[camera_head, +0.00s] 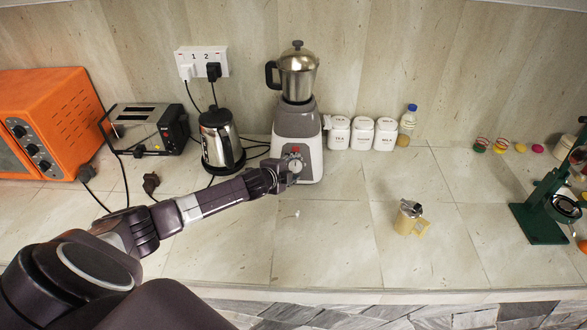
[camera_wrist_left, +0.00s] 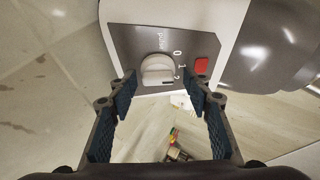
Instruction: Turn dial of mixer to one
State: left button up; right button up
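The mixer (camera_head: 297,122) stands at the back middle of the counter, with a grey and white base and a steel jug on top. In the left wrist view its dark front panel shows a light grey dial (camera_wrist_left: 157,70), marks 0, 1, 2 and "pulse", and a red switch (camera_wrist_left: 201,66). My left gripper (camera_head: 291,168) is at the mixer's front. In the left wrist view my left gripper (camera_wrist_left: 160,92) is open, its two fingertips either side of the dial's lower part, with gaps visible. I cannot tell exactly where the dial points. My right gripper is not in view.
A steel kettle (camera_head: 220,140) and a toaster (camera_head: 148,128) with loose cables stand left of the mixer, beyond my arm. White canisters (camera_head: 362,133) stand to its right.

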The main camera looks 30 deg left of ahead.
pick_arm(q)
jog(key=shift+s+r, duration=0.1)
jog(key=shift+s, duration=0.35)
jog(key=v, duration=1.1)
jog(key=shift+d, duration=0.1)
